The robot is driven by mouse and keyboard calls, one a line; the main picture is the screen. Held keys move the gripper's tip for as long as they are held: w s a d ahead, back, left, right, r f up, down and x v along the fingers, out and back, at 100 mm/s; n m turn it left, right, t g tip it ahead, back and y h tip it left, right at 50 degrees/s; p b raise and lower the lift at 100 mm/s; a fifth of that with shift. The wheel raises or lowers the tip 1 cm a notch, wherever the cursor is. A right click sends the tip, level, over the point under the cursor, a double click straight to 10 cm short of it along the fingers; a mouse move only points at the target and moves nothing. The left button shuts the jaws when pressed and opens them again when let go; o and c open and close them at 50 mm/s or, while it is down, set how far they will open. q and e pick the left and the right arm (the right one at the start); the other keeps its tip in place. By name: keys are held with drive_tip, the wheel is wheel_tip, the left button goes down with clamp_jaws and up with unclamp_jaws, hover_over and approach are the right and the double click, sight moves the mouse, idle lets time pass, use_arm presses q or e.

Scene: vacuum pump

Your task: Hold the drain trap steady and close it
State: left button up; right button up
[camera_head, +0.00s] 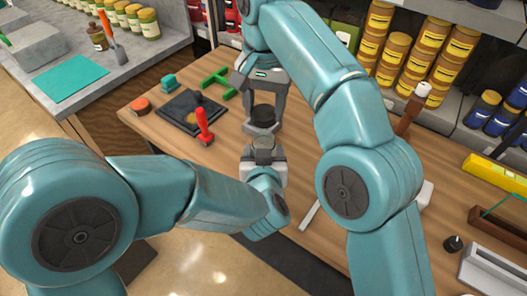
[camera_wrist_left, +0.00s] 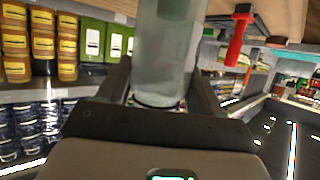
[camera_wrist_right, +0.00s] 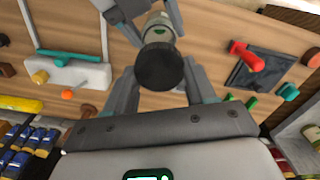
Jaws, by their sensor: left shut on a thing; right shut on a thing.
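The drain trap is in two visible parts, a clear greenish jar and a black round lid. The jar (camera_head: 264,143) is between the fingers of my left gripper (camera_head: 264,156), which is shut on it; its glass body (camera_wrist_left: 165,50) fills the middle of the left wrist view. The black lid (camera_head: 264,112) is between the fingers of my right gripper (camera_head: 262,122), which is shut on it just beyond the jar. In the right wrist view the lid (camera_wrist_right: 160,67) lines up closely with the jar (camera_wrist_right: 158,27) behind it. I cannot tell whether they touch.
A yellow bar (camera_head: 495,174) and a grey tray (camera_head: 490,270) are at the right. Yellow-labelled jars (camera_head: 397,48) stand on the shelf behind.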

sight(265, 132)
drive_tip(key=shift+f, duration=1.95)
drive_tip(key=shift+f, duration=0.9)
drive_tip(key=shift+f, duration=0.5)
drive_tip(key=m, duration=1.7)
drive_tip(key=shift+s, duration=0.25)
drive_tip(key=m, duration=0.5)
drive_tip(key=shift+f+m, duration=0.1)
drive_tip(key=shift+m, duration=0.3)
